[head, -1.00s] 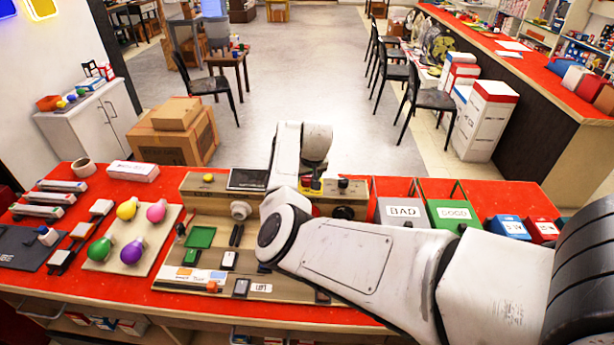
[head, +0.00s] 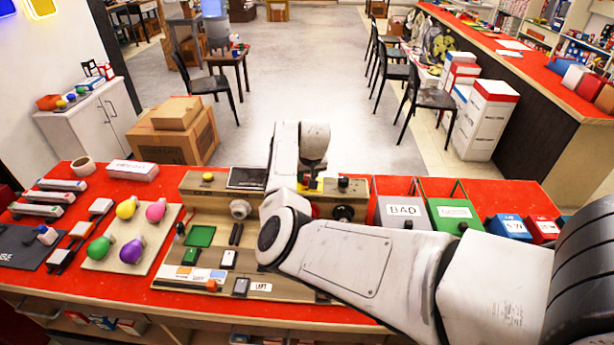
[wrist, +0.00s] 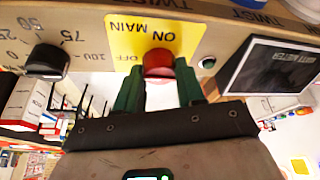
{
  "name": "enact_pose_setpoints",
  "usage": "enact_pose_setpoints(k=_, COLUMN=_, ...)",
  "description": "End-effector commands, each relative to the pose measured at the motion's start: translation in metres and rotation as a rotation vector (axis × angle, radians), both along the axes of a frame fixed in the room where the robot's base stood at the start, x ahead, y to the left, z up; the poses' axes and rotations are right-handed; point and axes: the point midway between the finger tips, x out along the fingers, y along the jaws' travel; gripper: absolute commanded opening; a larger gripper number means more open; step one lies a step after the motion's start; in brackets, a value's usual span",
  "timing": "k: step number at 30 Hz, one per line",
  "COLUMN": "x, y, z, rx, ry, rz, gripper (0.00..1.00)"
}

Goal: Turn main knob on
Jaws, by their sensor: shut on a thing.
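The main knob (wrist: 158,66) is red and sits on a yellow plate (wrist: 122,42) marked MAIN, ON and OFF, which appears upside down in the wrist view. My gripper (wrist: 160,80) has its two green fingers on either side of the knob and is shut on it. I cannot tell which mark the knob points to. In the head view my arm covers most of this spot, and only a bit of the yellow plate shows on the upright panel of the test board (head: 215,186).
Beside the knob are a black dial knob (wrist: 48,60) with a number scale and a dark screen (wrist: 268,66). In the head view the BAD bin (head: 403,213) and a green bin (head: 452,213) stand to the right. A bulb tray (head: 95,262) lies to the left.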

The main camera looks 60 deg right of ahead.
Motion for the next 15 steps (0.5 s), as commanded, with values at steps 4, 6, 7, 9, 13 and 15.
enact_pose_setpoints(k=4, x=0.0007, y=0.0009, z=-0.0030, rx=-0.002, ry=0.003, rz=-0.086, gripper=0.08)
enact_pose_setpoints(k=6, x=0.0012, y=0.0011, z=-0.0034, rx=-0.002, ry=0.002, rz=-0.142, gripper=0.08)
enact_pose_setpoints(k=7, x=0.0016, y=0.0010, z=-0.0033, rx=-0.002, ry=0.001, rz=-0.168, gripper=0.08)
enact_pose_setpoints(k=9, x=0.0019, y=0.0010, z=-0.0037, rx=-0.003, ry=0.002, rz=-0.231, gripper=0.08)
enact_pose_setpoints(k=13, x=0.0026, y=0.0011, z=-0.0042, rx=-0.004, ry=0.002, rz=-0.354, gripper=0.08)
enact_pose_setpoints(k=15, x=0.0031, y=0.0012, z=-0.0043, rx=-0.003, ry=0.001, rz=-0.421, gripper=0.08)
